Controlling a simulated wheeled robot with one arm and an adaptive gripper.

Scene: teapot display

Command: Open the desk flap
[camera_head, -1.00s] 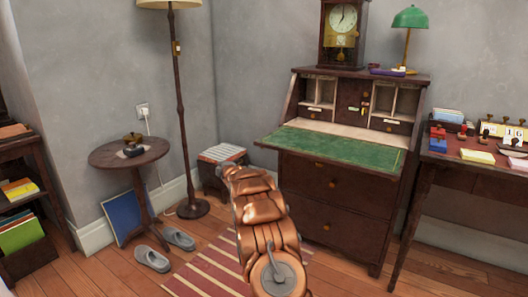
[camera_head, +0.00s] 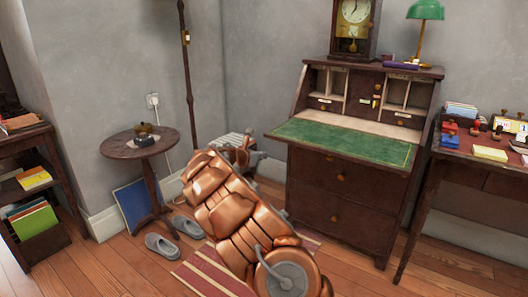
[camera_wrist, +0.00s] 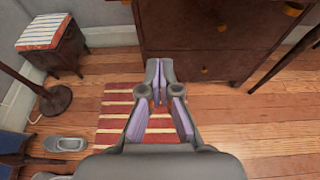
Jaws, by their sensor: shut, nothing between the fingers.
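The desk flap (camera_head: 345,141) is folded down and lies about level, its green inner face up, on the dark wooden desk (camera_head: 335,195). The compartments above it are exposed. My copper arm reaches up from the bottom of the head view, left of the desk. My gripper (camera_wrist: 157,84) is shut and empty in the wrist view, above the floor and in front of the desk drawers (camera_wrist: 205,40). It is apart from the flap. The flap is not seen in the wrist view.
A striped stool (camera_wrist: 42,32) and a lamp stand (camera_head: 188,75) are left of the desk. A round table (camera_head: 125,150) stands farther left, grey slippers (camera_head: 161,246) near it. A side table (camera_head: 465,172) is close on the right. A striped rug (camera_wrist: 112,121) covers the floor.

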